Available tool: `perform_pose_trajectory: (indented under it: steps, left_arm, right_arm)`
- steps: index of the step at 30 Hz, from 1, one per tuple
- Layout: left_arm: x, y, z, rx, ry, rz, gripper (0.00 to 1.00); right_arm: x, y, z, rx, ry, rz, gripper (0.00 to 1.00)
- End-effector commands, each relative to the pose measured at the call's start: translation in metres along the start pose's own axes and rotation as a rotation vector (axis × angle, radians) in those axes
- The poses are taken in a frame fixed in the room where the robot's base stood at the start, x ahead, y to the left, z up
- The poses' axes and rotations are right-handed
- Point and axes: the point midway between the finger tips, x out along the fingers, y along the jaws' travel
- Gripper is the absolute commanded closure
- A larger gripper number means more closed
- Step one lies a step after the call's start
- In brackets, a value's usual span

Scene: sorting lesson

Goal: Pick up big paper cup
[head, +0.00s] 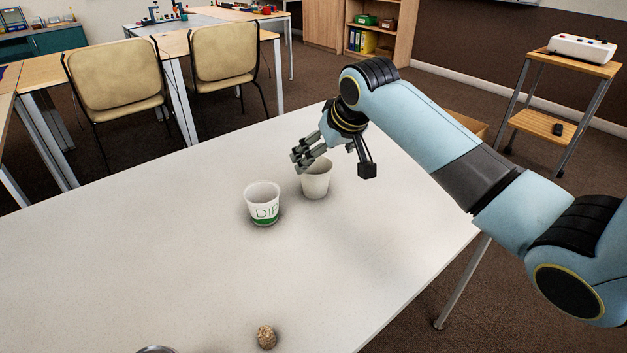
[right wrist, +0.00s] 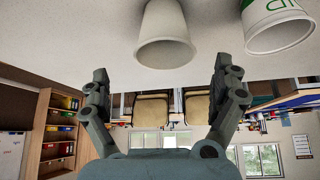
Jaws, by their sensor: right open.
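A plain off-white paper cup (head: 318,183) stands upright on the white table, right of a white cup with green lettering and a green band (head: 262,205). Which one counts as big is hard to tell. My right gripper (head: 334,165) is open and empty over the plain cup, its fingers spread to either side in the picture. The right wrist view, upside down, shows the plain cup (right wrist: 166,38) ahead between the open fingers (right wrist: 160,75), apparently untouched. The lettered cup (right wrist: 275,28) is off to the right there. My left gripper is out of sight.
The white table (head: 130,245) is mostly clear on the left. A speckled brown ball (head: 267,337) lies near the bottom edge, with a round rim (head: 156,350) cut off beside it. Chairs (head: 115,75) and desks stand beyond the table; a small wooden cart (head: 565,62) stands at right.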

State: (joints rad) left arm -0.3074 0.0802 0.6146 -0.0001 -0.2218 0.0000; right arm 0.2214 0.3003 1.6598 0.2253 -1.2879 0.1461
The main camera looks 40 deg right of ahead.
Motion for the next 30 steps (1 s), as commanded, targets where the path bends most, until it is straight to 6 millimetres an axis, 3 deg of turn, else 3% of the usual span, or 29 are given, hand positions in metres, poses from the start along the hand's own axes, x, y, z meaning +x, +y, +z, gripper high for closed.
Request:
perform_pose_trajectory:
  steps: [4, 13, 22, 30]
  left_arm:
    - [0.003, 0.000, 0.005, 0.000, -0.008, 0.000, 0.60]
    - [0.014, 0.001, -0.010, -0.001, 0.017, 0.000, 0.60]
    - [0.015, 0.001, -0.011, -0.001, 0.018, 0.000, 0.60]
    - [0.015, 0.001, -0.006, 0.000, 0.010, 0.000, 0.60]
  right_arm:
    - [0.012, -0.001, 0.001, 0.000, 0.000, 0.000, 0.04]
    - [0.056, -0.006, 0.004, 0.000, 0.000, 0.000, 0.04]
    - [0.061, -0.006, 0.003, -0.001, 0.001, 0.000, 0.04]
    - [0.061, -0.006, 0.003, -0.001, 0.001, 0.000, 0.37]
